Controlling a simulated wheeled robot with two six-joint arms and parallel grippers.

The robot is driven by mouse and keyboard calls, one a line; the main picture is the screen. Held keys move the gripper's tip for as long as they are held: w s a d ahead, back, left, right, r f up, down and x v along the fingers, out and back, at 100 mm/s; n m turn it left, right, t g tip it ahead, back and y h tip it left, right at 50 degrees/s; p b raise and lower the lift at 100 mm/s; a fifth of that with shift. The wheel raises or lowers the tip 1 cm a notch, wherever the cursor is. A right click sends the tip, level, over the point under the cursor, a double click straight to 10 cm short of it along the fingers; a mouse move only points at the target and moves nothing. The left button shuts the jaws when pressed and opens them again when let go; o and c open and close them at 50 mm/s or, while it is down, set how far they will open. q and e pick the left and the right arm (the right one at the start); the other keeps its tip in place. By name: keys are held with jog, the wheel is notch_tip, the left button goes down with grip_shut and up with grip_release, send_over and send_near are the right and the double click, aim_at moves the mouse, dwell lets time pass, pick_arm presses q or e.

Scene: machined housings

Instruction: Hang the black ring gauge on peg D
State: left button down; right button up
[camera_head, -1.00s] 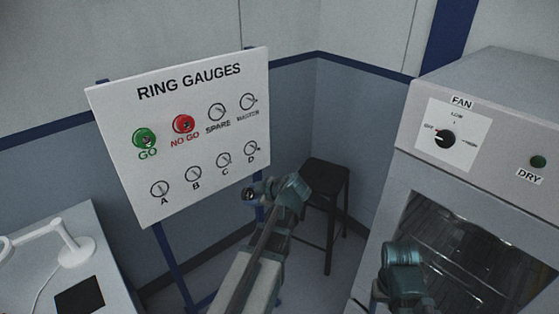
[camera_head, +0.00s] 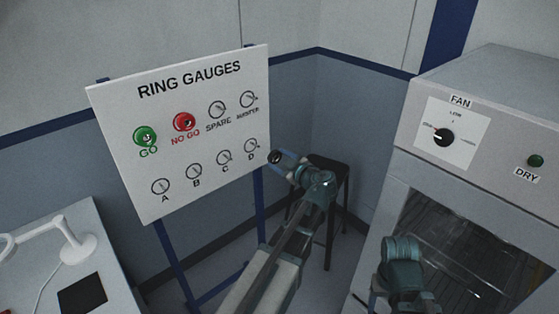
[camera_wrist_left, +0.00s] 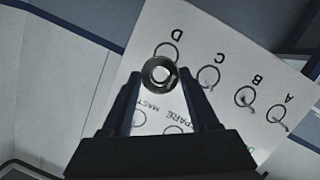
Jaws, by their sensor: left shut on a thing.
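My left gripper (camera_head: 277,157) is just right of the board's right edge, near the height of peg D (camera_head: 251,146). It is shut on the black ring gauge (camera_head: 275,157). In the left wrist view the black ring gauge (camera_wrist_left: 160,74) sits between the fingertips, its hole facing the camera. There it overlaps the lower part of the circle around peg D (camera_wrist_left: 167,53); the gap in depth is hard to judge. Pegs A, B and C (camera_head: 224,158) look empty. My right arm shows at the lower right, but its gripper is not in view.
The white RING GAUGES board (camera_head: 190,88) stands on a blue frame. A green ring (camera_head: 144,136) hangs at GO and a red ring (camera_head: 184,122) at NO GO. A dark stool (camera_head: 328,170) is behind my left arm. A grey dryer cabinet (camera_head: 500,120) stands on the right.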

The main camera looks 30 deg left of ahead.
pick_arm(q)
jog(key=shift+w+a+f, duration=0.1)
jog(key=shift+w+a, duration=0.3)
jog(key=shift+a, duration=0.6)
jog(key=shift+w+a+r, duration=0.1)
jog(key=shift+w+a, duration=0.3)
jog(key=shift+a, duration=0.55)
jog(key=shift+w+a+f, duration=0.1)
jog(key=shift+w+a, duration=0.3)
jog(key=shift+a, duration=0.6)
jog(key=shift+s+b+x, duration=0.2)
jog(key=shift+b+x, duration=0.2)
jog(key=shift+x, duration=1.6)
jog(key=shift+a, duration=0.25)
jog(key=shift+c, duration=0.3)
grip_release()
jog(key=p+v, duration=0.3)
jog(key=v, duration=1.1)
jog(key=shift+w, duration=0.1)
